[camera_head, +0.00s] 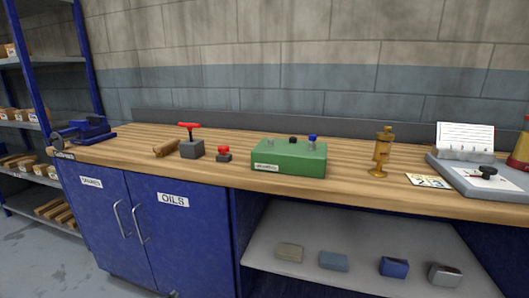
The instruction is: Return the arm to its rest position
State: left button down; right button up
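Neither of my arms and neither of my grippers shows in the head view. The wooden-topped workbench (225,182) crosses the view, and no arm is over it or in front of it.
On the bench stand a blue vise (84,130), a grey block with a red T-handle (191,148), a red knob (224,152), a green box (288,159), a brass piece (381,155) and a grey plate (461,176). Blue shelving (40,62) stands left. Several blocks lie on the lower shelf (270,235).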

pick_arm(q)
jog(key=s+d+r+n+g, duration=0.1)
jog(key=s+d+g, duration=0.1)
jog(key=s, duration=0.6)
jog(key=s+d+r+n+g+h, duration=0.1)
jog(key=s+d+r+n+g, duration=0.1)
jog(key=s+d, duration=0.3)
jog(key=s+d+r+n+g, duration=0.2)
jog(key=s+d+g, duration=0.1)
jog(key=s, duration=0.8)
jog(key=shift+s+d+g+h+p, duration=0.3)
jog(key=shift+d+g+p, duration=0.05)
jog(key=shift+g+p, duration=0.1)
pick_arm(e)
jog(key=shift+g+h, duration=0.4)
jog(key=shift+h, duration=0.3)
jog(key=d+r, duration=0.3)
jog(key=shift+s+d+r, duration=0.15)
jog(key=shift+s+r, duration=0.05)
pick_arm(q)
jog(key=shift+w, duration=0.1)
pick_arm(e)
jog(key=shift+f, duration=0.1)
